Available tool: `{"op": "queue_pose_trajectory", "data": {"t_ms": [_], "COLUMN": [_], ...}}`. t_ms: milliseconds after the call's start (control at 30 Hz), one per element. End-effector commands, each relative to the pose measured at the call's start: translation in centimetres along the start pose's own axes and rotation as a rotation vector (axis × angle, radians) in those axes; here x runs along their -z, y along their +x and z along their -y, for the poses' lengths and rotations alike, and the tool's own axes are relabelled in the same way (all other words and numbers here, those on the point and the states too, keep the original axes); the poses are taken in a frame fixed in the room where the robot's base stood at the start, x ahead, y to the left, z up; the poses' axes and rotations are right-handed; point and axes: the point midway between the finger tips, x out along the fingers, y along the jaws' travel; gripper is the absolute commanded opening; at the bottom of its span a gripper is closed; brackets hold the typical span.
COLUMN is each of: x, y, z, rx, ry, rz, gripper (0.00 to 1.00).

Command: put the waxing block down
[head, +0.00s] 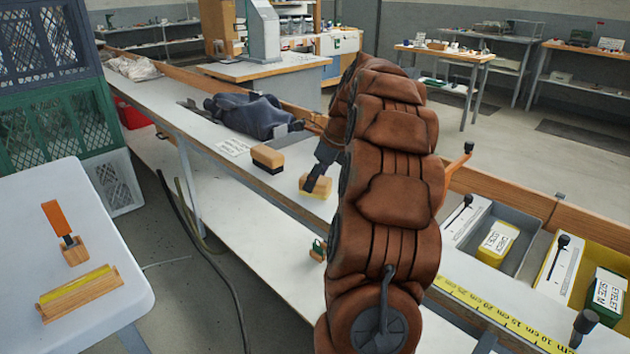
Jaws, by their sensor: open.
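A small wooden block with a yellow lower edge (320,187), which looks like the waxing block, sits on the long white bench. My gripper (311,184) is open right at this block, one dark finger against or just in front of its left side. My brown padded arm hides the area to the right, and the other finger is not clear. The block appears to rest on the bench top; I cannot tell whether a finger touches it. A similar block with a black lower part (268,159) lies apart on the bench, to the left.
Dark cloth (245,114) and a paper label (233,147) lie farther back on the bench. At right are grey and yellow trays and a yellow ruler strip (480,301). A white table (125,240) at left holds an orange-handled tool (66,230) and a yellow-topped wooden piece (80,293).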

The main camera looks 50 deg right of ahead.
Motion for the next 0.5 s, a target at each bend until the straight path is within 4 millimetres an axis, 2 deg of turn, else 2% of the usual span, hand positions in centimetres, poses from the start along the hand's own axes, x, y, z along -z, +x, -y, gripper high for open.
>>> {"op": "queue_pose_trajectory", "data": {"t_ms": [300, 500], "x": [-0.1, 0.0], "y": [-6.2, -9.2], "z": [0.2, 0.1], "rx": [0.008, 0.005], "ry": [0.000, 0.001], "rz": [0.004, 0.002], "gripper": [0.71, 0.71]}}
